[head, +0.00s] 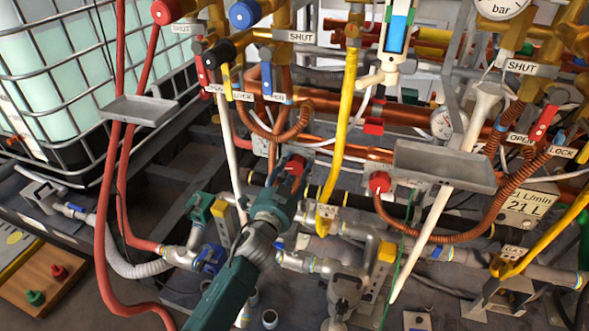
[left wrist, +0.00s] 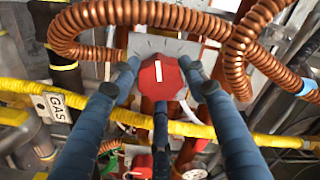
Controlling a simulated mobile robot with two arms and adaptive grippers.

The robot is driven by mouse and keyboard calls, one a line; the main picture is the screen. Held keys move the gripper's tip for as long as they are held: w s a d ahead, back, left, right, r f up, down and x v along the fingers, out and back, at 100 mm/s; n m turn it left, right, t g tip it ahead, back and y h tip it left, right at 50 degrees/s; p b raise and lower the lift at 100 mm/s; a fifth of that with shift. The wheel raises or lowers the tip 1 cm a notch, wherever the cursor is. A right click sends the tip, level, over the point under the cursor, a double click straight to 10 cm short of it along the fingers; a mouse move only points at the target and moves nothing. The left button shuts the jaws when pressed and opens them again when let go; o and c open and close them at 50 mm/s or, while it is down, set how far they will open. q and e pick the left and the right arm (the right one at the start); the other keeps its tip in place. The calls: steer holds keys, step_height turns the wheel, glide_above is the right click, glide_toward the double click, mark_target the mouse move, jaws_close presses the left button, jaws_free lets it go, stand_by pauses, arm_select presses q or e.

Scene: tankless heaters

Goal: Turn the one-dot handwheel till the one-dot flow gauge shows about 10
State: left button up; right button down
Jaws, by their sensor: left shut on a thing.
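My left gripper (head: 288,172) reaches up from the bottom middle in the head view, its arm in front of the pipes. In the left wrist view its blue-grey fingers (left wrist: 160,72) are on either side of a red round handwheel (left wrist: 172,84) and shut on it. A white bar on the handwheel stands nearly upright, tilted slightly left at the top. The handwheel (head: 296,163) is mostly hidden by the gripper in the head view. I cannot make out dots on it. My right gripper is not in view.
A second red knob (head: 380,182) is right of my gripper. Copper coiled hoses (left wrist: 145,14) arch close above the handwheel. A yellow pipe (left wrist: 95,111) crosses below it. A grey tray (head: 445,165) juts out at right. A caged tank (head: 85,70) stands left.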

arm_select(q)
steer(key=shift+a+f, duration=0.15)
steer(key=shift+f, duration=0.05)
steer(key=o, duration=0.9)
steer(key=shift+r, duration=0.1)
steer(key=v, duration=1.2)
